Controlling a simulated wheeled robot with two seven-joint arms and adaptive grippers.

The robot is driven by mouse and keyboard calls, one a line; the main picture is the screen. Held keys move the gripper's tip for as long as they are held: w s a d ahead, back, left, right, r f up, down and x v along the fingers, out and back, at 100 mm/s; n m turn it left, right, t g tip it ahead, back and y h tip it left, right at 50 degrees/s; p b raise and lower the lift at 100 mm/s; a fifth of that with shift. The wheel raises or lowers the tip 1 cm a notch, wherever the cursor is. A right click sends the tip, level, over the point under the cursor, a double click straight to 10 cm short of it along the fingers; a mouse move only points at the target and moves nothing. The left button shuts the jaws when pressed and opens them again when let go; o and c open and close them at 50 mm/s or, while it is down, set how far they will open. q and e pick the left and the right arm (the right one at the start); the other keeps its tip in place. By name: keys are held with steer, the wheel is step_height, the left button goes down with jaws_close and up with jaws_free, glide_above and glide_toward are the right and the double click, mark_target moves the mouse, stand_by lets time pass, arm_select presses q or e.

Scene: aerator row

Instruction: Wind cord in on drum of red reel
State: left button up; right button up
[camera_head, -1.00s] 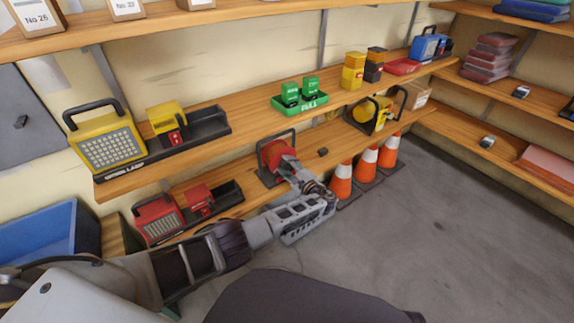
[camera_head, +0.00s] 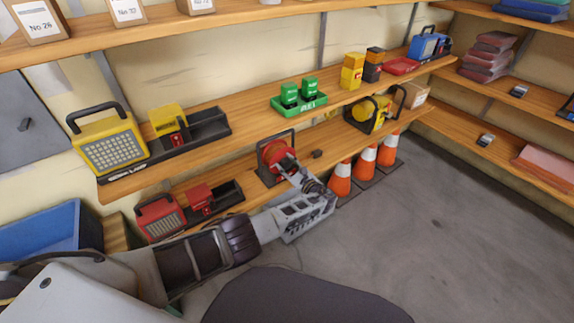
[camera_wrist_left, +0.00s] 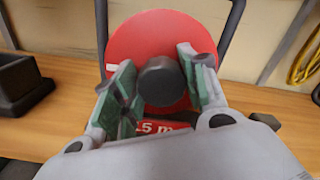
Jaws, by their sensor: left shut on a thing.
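The red reel (camera_head: 270,154) stands in its dark frame on the lower shelf, left of the cones. In the left wrist view its red drum face (camera_wrist_left: 188,32) fills the upper middle, with a dark round knob (camera_wrist_left: 161,81) in front of it. My left gripper (camera_head: 296,172) reaches the reel from the front. In the left wrist view the left gripper (camera_wrist_left: 160,85) has its green-padded fingers on both sides of the knob, shut on it. A label reading "5 m" shows below the drum. The cord cannot be made out. My right gripper is not in view.
A yellow reel (camera_head: 368,115) stands farther right on that shelf. Orange cones (camera_head: 340,180) stand on the floor below. A red lamp (camera_head: 160,217) and dark tray are left of the reel.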

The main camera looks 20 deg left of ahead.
arm_select(q)
steer(key=shift+s+d+f, duration=0.1)
steer(key=shift+f, duration=0.05)
steer(key=o, duration=1)
steer(key=shift+o, duration=0.2)
steer(key=v, duration=1.2)
